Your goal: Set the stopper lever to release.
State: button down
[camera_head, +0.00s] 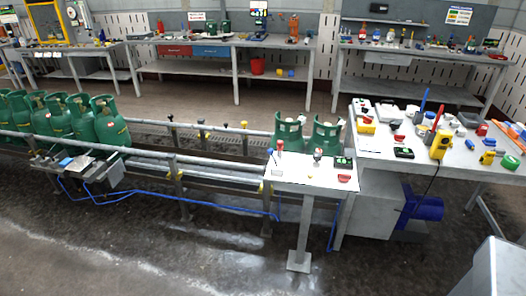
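A white control panel (307,177) stands on a grey post at the front of the conveyor. Two small upright levers are on it: a left one with a red knob (280,147) and one further right with a dark knob (318,154). I cannot tell which is the stopper lever, and the labels are too small to read. A small box with a green display (343,162) and a red control (344,179) are at the panel's right side. My gripper is not in view.
Several green gas cylinders (108,122) stand at the conveyor's left, and two more (288,131) behind the panel. A cluttered worktable (462,158) adjoins on the right. A blue hose (150,204) runs along the conveyor rail (210,165). The floor (200,250) in front is clear.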

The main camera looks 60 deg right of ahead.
aim_at(271, 150)
jog(key=i, duration=0.9)
jog(key=u, duration=0.05)
